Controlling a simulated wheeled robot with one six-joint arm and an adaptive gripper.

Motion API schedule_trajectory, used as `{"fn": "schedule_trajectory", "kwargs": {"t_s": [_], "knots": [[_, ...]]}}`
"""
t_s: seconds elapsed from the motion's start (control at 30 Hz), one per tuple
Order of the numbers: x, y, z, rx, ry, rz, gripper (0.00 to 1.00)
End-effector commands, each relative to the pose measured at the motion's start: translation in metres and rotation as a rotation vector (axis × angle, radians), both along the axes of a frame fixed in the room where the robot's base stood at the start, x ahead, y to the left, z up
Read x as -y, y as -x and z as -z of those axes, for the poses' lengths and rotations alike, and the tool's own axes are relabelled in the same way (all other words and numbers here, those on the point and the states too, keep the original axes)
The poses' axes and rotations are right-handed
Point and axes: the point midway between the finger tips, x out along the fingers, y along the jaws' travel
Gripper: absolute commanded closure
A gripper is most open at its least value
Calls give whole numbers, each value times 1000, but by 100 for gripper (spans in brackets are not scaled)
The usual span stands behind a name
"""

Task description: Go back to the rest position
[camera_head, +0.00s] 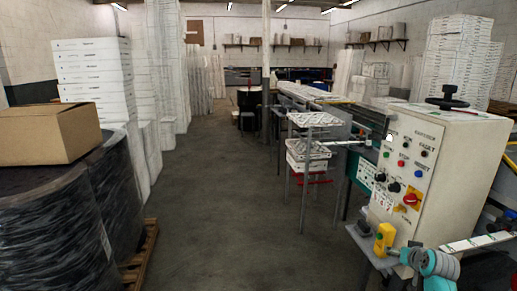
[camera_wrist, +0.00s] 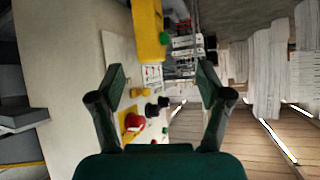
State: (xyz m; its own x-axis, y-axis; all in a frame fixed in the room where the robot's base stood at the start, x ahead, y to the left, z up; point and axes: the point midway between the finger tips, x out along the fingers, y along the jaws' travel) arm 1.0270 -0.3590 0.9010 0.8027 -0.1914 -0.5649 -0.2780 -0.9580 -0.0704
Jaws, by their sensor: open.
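In the wrist view my gripper (camera_wrist: 160,78) has its two dark fingers spread wide apart. Nothing is held between them. Behind the fingers, the picture shows the control cabinet (camera_wrist: 70,60) turned on its side, with its red knob and small coloured buttons; I cannot tell the distance. In the head view, teal and grey joints of my arm show at the bottom right, in front of the same cabinet (camera_head: 455,165). I cannot make out the gripper's fingers in that view.
A yellow object (camera_head: 385,238) sits at the cabinet's lower left. White rack trays (camera_head: 315,119) stand left of the cabinet. At left, a cardboard box (camera_head: 50,135) rests on black-wrapped drums (camera_head: 55,230), with white box stacks (camera_head: 92,70) behind. The aisle floor (camera_head: 225,200) is clear.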

Motion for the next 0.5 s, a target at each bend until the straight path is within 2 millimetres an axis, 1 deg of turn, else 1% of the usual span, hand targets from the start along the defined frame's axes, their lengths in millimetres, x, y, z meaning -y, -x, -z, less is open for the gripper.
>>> {"fn": "schedule_trajectory", "kwargs": {"t_s": [0.03, 0.2, 0.3, 0.37, 0.5], "knots": [[-16, 10, 22, 0, -1, -3, 22], [-62, 43, 77, 22, 8, -4, 22], [-89, 66, 105, 34, 12, -6, 22], [-105, 81, 120, 42, 17, -9, 22], [-142, 120, 150, 59, 25, -16, 22]]}}
